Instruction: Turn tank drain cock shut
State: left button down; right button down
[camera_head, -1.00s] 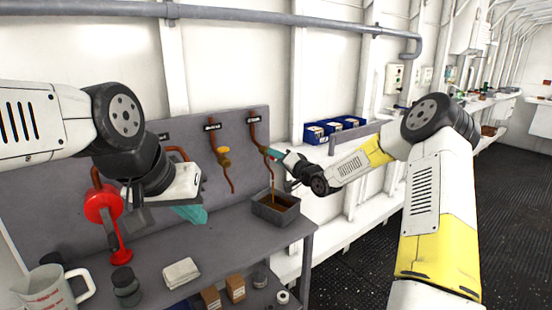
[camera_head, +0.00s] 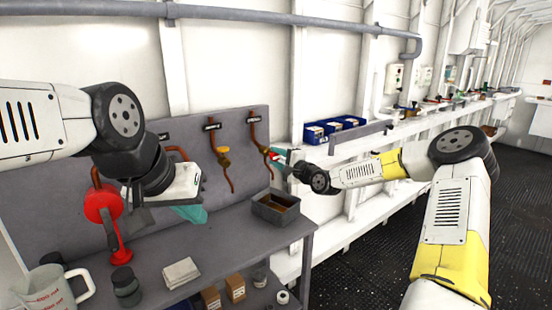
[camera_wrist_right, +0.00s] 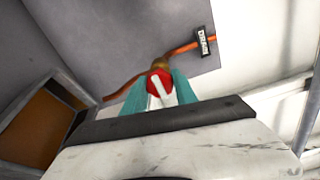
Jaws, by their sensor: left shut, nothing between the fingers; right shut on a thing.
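The drain cock (camera_head: 273,153) has a red handle on a copper pipe at the right end of the grey back panel. In the right wrist view the red cock (camera_wrist_right: 153,76) with a pale bar across it sits between my teal fingertips, below a "DRAIN" label (camera_wrist_right: 204,41). My right gripper (camera_head: 281,163) is shut on the handle, coming from the right. My left gripper (camera_head: 190,212) is shut and empty over the bench, far from the cock. An open dark tray (camera_head: 262,216) with brown liquid stands below the cock; no stream shows now.
A second pipe with a yellow valve (camera_head: 222,153) is left of the cock. A red stand (camera_head: 103,205), a jug (camera_head: 60,285), dark jars (camera_head: 125,288) and a folded cloth (camera_head: 180,272) are on the bench. Blue bins (camera_head: 330,130) stand on the ledge behind.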

jog(key=shift+m, duration=0.4)
jog(key=c, duration=1)
grip_release()
jog(key=shift+o, duration=0.2)
jog(key=shift+s+d, duration=0.1)
jog(key=v, duration=0.7)
jog(key=shift+s, duration=0.25)
jog(key=shift+d, duration=0.1)
